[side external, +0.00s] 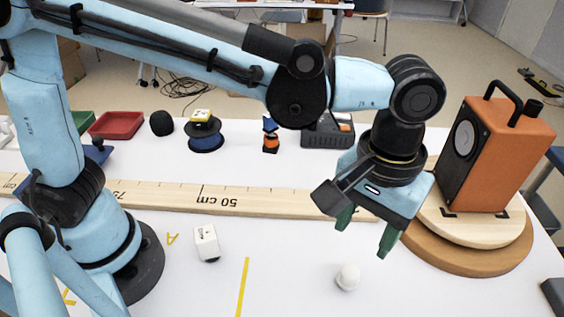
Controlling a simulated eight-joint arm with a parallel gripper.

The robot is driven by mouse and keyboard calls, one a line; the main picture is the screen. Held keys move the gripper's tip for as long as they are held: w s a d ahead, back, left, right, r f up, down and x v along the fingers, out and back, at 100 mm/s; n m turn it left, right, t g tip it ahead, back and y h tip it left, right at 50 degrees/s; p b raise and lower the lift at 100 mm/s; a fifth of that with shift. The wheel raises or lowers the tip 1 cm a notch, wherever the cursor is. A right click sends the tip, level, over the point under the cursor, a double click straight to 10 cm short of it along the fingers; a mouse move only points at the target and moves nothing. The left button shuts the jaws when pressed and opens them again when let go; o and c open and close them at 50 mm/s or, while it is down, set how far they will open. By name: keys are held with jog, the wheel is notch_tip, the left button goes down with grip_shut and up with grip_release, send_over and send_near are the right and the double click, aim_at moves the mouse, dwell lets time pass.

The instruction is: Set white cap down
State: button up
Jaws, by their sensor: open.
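The white cap (348,277), a small rounded piece, sits on the white table at the front right of centre. My gripper (366,236) has two green fingers spread apart with nothing between them. It is above and slightly behind the cap in the picture, apart from it. The fingers point down, and the gripper body is tilted. The cap is fully visible.
An orange speaker (506,150) stands on a round wooden turntable (475,258) at right. A wooden ruler (270,202) lies across the table behind the cap. A small white box (207,243) and a yellow tape strip (243,287) are left of the cap.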

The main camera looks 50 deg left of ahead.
jog(key=a+m+t, duration=0.1)
jog(key=a+t, duration=0.6)
jog(key=a, duration=2.1)
jog(key=shift+w+r, duration=0.15)
jog(key=shift+w, duration=0.15)
jog(key=shift+a, duration=0.1)
